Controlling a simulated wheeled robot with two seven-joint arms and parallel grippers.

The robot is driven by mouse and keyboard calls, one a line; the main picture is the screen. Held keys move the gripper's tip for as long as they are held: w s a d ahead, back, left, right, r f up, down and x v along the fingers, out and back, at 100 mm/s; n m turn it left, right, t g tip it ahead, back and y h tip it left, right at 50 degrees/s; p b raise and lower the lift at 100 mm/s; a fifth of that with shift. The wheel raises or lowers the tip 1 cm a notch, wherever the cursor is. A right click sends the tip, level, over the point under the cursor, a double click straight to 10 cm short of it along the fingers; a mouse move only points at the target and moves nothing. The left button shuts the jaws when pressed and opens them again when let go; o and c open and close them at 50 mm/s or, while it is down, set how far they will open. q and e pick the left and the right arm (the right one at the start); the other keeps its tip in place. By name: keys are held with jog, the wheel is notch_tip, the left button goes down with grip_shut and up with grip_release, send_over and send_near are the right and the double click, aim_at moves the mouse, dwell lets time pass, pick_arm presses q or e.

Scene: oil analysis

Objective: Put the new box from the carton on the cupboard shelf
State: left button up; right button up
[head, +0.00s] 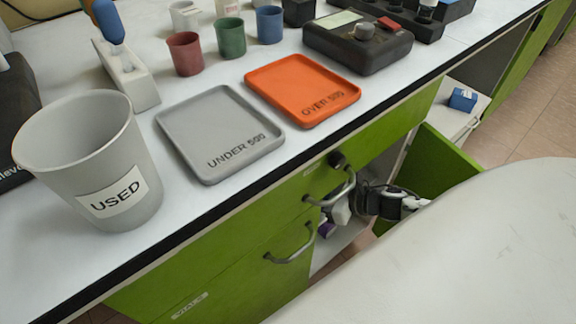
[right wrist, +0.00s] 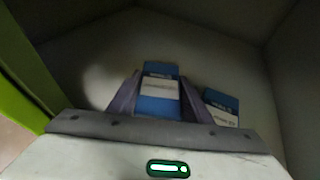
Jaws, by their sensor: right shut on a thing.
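My right gripper (right wrist: 160,80) is shut on a blue box with a white label (right wrist: 158,105), which stands between its two fingers in the right wrist view. A second blue and white box (right wrist: 222,105) is just right of the fingers, inside the pale cupboard interior (right wrist: 230,45). In the head view my right gripper (head: 328,228) is low in the open cupboard, partly hidden behind the counter front, and the held box cannot be made out. The open green door (head: 440,160) is to its right. I cannot make out the carton. My left gripper is out of view.
A small blue box (head: 462,98) lies on a white surface (head: 450,120) farther right. Drawer handles (head: 290,247) stick out of the green counter front. On the counter stand a grey USED bin (head: 80,150), a grey tray (head: 205,115) and an orange tray (head: 290,80).

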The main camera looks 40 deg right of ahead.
jog(key=shift+w+a, duration=0.15)
jog(key=shift+w, duration=0.2)
jog(key=w, duration=0.1)
jog(key=w+a, duration=0.1)
jog(key=w, duration=0.1)
jog(key=shift+a+f+b, duration=0.15)
jog(key=shift+a+b, duration=0.15)
jog(key=shift+b, duration=0.05)
jog(key=shift+s+f, duration=0.1)
jog(key=shift+f, duration=0.55)
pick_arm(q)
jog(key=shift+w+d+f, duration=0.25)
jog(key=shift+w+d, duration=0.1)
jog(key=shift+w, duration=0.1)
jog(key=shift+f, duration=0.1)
pick_arm(e)
jog(key=o, duration=1.3)
jog(key=shift+c, duration=0.2)
jog(key=shift+d, duration=0.1)
